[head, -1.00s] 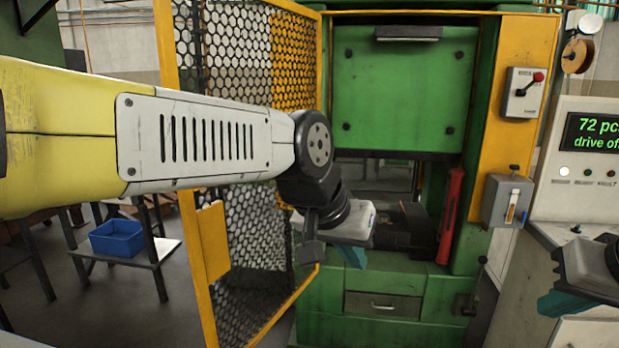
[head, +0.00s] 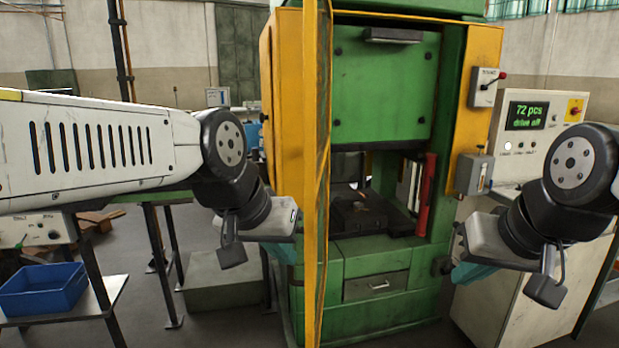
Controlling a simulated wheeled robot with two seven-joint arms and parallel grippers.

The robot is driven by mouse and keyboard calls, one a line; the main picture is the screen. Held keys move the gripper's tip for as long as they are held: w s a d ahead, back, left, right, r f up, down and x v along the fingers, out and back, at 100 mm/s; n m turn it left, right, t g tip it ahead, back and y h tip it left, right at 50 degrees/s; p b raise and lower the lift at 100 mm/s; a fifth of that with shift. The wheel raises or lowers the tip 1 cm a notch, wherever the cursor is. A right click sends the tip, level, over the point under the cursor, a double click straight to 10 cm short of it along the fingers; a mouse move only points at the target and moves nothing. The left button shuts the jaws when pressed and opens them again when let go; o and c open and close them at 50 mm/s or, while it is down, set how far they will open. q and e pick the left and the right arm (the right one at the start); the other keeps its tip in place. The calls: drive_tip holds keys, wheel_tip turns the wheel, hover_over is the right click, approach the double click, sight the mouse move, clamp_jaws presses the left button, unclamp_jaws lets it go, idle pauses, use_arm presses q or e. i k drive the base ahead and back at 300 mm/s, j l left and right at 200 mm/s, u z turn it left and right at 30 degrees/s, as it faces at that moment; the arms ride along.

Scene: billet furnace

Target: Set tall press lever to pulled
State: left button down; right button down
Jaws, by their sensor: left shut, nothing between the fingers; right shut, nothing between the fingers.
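The tall green press (head: 385,80) stands in the middle with a yellow frame. A white box with a red-knobbed lever (head: 497,78) is on its right post; the lever points right and slightly up. Below it is a grey box (head: 474,174) with a small handle. A dark pivot (head: 441,266) shows low on the press's right side; any lever on it is hidden by my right gripper. My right gripper (head: 466,275) is shut and empty, in front of the press's lower right corner. My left gripper (head: 287,254) is shut and empty, left of the press, partly behind the guard door.
The yellow mesh guard door (head: 316,200) stands open, nearly edge-on, in front of the press's left side. A control console (head: 540,150) reading "72 pcs drive off" stands at the right. A blue bin (head: 42,290) sits on a low stand at the left.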

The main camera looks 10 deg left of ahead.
sight(447, 270)
drive_tip(key=k+j, duration=0.1)
drive_tip(key=j, duration=0.25)
drive_tip(key=k+j+z, duration=0.1)
drive_tip(key=j, duration=0.3)
drive_tip(key=k+j, duration=0.15)
drive_tip(key=j, duration=0.2)
drive_tip(key=z, duration=0.75)
drive_tip(key=i+l+z, duration=0.25)
drive_tip(key=i+z, duration=0.2)
drive_tip(key=i+l+z, duration=0.1)
drive_tip(key=i+z, duration=0.4)
drive_tip(key=i+l+u, duration=0.1)
drive_tip(key=i+u, duration=0.25)
drive_tip(key=i, duration=0.35)
drive_tip(key=i+j+u, duration=0.35)
drive_tip(key=i, duration=0.35)
drive_tip(key=i+j+u, duration=0.2)
drive_tip(key=i, duration=0.2)
